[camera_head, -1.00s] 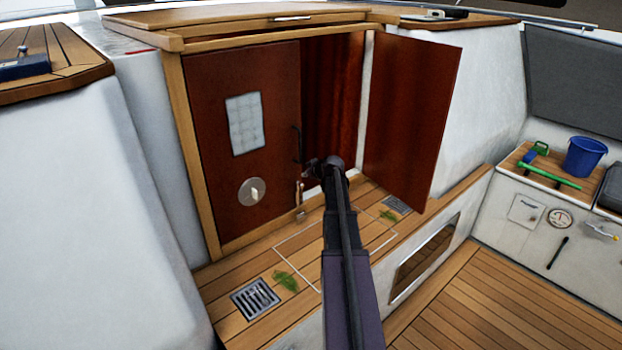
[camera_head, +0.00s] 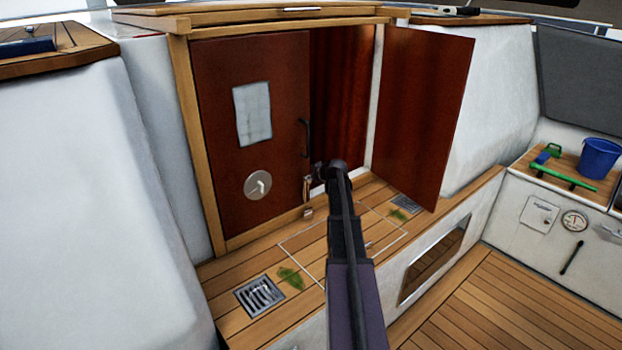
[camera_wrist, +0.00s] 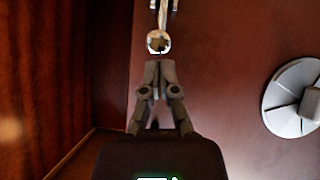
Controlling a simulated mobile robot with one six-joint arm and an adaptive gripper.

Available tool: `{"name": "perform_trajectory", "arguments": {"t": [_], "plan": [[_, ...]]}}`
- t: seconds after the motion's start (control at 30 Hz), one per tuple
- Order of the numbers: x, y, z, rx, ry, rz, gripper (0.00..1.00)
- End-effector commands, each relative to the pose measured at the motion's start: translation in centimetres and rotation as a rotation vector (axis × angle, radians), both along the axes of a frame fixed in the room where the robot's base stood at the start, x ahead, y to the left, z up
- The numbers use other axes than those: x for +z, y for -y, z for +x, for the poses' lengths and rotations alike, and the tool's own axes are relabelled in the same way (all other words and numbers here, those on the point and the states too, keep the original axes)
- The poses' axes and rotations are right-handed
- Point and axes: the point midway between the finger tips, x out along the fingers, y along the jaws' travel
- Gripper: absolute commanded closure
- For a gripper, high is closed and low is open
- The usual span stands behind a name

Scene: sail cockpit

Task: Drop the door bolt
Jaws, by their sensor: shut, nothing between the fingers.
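The door bolt (camera_head: 306,190) is a small metal fitting low on the free edge of the red-brown left door leaf (camera_head: 220,150). A small metal keeper (camera_head: 307,212) sits below it at the sill. In the wrist view the bolt (camera_wrist: 159,42) shows a bright round end just beyond my fingertips, with a narrow gap. My gripper (camera_wrist: 155,66) is shut and empty. In the head view my gripper (camera_head: 318,170) is just above and right of the bolt, and my arm partly blocks that area. Whether the bolt is raised or lowered cannot be told.
The right door leaf (camera_head: 422,115) stands open, with a dark red curtain (camera_head: 338,95) behind the gap. The left leaf carries a handle (camera_head: 305,138) and a round vent (camera_head: 257,184). A blue bucket (camera_head: 599,158) stands far right.

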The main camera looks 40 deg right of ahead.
Motion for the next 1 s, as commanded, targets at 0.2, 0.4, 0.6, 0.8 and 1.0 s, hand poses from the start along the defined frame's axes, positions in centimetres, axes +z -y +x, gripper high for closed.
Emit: {"name": "perform_trajectory", "arguments": {"t": [0.2, 0.4, 0.6, 0.8, 1.0], "plan": [[0.0, 0.0, 0.0, 0.000, 0.000, 0.000, 1.00], [-0.4, 0.0, 0.0, 0.000, 0.000, 0.000, 1.00], [-2.0, 0.0, 0.0, 0.000, 0.000, 0.000, 1.00], [-3.8, 0.0, 0.0, 0.000, 0.000, 0.000, 1.00], [-4.7, 0.0, 0.0, 0.000, 0.000, 0.000, 1.00]]}}
